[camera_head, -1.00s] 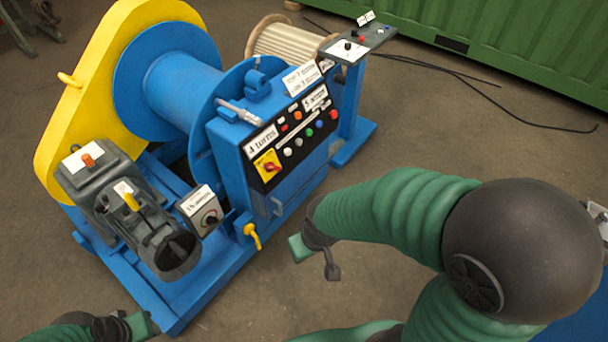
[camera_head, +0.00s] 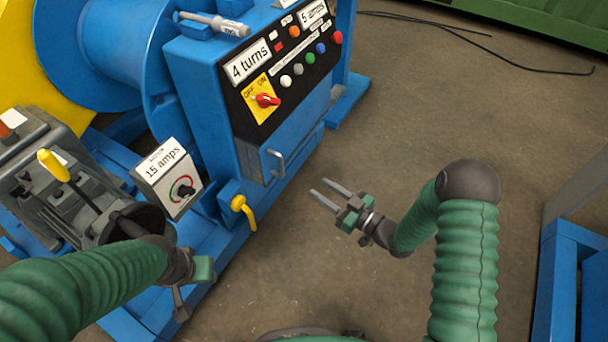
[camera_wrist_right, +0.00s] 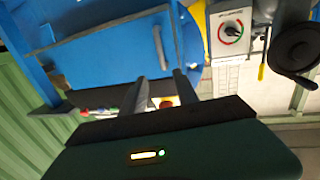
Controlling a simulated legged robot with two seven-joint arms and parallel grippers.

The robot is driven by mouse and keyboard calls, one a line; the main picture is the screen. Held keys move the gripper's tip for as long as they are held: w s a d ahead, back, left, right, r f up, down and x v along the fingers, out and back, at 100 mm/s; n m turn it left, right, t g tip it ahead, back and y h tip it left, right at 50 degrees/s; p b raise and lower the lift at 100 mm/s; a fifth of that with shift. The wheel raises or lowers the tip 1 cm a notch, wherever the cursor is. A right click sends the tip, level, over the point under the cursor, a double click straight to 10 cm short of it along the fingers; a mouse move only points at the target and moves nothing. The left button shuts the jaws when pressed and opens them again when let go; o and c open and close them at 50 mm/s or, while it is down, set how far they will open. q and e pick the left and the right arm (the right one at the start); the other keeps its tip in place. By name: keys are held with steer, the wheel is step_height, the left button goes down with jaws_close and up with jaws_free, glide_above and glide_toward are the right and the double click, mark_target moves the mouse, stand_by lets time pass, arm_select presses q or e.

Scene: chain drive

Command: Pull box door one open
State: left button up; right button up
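The blue control box (camera_head: 205,85) has a door (camera_head: 300,135) low on its front, below the black button panel. A metal door handle (camera_head: 275,163) sticks out at the door's near end. The door looks shut. It also shows in the right wrist view (camera_wrist_right: 110,55) with its handle (camera_wrist_right: 159,47). My right gripper (camera_head: 325,195) is open and empty, its two grey fingers pointing toward the handle but apart from it. In the right wrist view its fingers (camera_wrist_right: 160,88) show a gap between them. My left gripper (camera_head: 190,285) is at lower left; its fingers are mostly hidden.
A yellow lever (camera_head: 243,208) sticks out below the box, near the handle. The 15 amps dial box (camera_head: 170,180) and a grey motor unit (camera_head: 60,180) stand left. A blue frame (camera_head: 570,270) stands at right. The floor (camera_head: 400,110) right of the box is clear.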

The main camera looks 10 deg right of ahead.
mark_target(281, 159)
steer(key=b+x, duration=0.2)
steer(key=x, duration=0.3)
steer(key=b+x, duration=0.2)
steer(key=x, duration=0.3)
steer(key=b+x, duration=0.2)
steer(key=x, duration=0.3)
steer(key=shift+w+a+r+b, duration=0.15)
steer(key=shift+a+r+b, duration=0.15)
steer(key=shift+a, duration=0.05)
steer(key=shift+w+a+r, duration=0.15)
steer(key=shift+w+a, duration=0.05)
steer(key=shift+w, duration=0.1)
jaws_close()
